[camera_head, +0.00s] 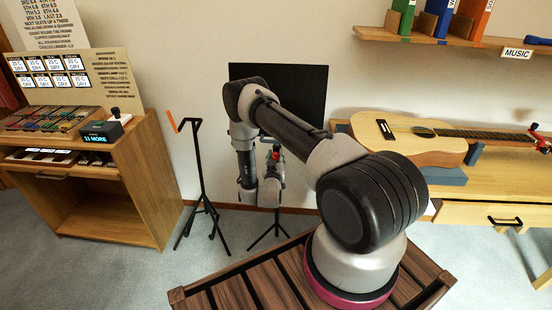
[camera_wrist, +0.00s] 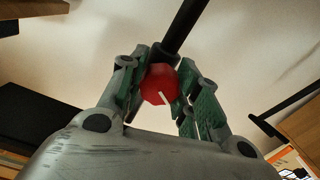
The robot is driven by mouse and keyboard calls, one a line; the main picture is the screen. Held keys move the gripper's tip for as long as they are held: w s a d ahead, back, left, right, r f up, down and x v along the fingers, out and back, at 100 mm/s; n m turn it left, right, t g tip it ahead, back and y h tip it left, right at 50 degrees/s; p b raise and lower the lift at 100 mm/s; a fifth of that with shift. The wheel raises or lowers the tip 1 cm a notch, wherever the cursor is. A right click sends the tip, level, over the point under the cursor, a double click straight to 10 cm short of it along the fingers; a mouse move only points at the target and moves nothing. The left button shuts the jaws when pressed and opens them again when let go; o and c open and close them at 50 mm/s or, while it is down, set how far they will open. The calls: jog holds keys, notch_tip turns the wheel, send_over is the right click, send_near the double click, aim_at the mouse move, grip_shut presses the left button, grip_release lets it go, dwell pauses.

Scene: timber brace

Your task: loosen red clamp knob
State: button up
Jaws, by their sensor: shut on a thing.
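The red clamp knob (camera_wrist: 160,85) sits between the green-padded fingers of my gripper (camera_wrist: 160,92) in the wrist view. A white mark shows on the knob's lower face. My gripper is shut on the knob. A dark rod (camera_wrist: 187,25) runs up from a dark collar behind the knob. In the head view the red knob (camera_head: 275,156) is a small spot beside my gripper, in front of the black panel. My arm hides much of the stand there, so the clamp itself is hard to make out.
A black tripod stand (camera_head: 198,170) with an orange tip is left of my arm. A wooden cabinet (camera_head: 150,175) stands at the left. A guitar (camera_head: 420,140) lies on the right bench, under a shelf (camera_head: 425,37) of coloured binders. Grey carpet is open at the left.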

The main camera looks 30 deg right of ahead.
jog(key=n, duration=1.2)
jog(key=shift+n, duration=0.3)
dwell(0.4)
jog(key=o, duration=1)
jog(key=shift+s, duration=0.1)
jog(key=v, duration=1.2)
